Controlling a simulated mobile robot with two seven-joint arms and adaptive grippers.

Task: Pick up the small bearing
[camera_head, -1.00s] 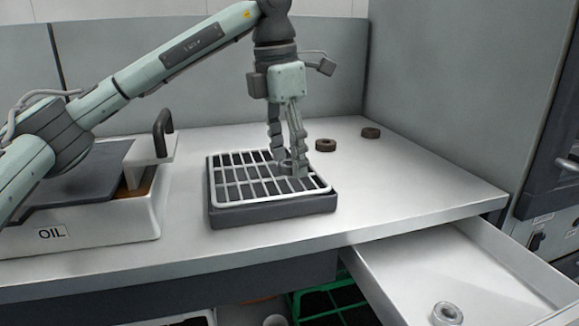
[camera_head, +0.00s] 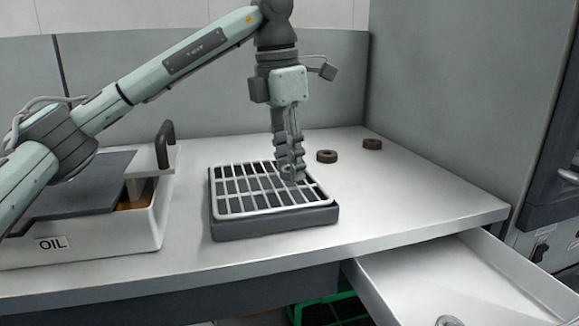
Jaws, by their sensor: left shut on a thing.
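The small bearing (camera_head: 291,176) is a grey metal ring at the right part of the white grid rack (camera_head: 232,213), mostly hidden by the fingers. My left gripper (camera_head: 289,168) points down over the rack and is shut on the bearing. The bearing is still at grid height; I cannot tell whether it touches the bars. My right gripper is not in view.
Two brown rings (camera_head: 327,156) (camera_head: 372,144) lie on the table right of the rack. An oil box (camera_head: 110,235) with a dark lid stands at the left. An open drawer (camera_head: 440,272) at the lower right holds a metal ring (camera_head: 449,321).

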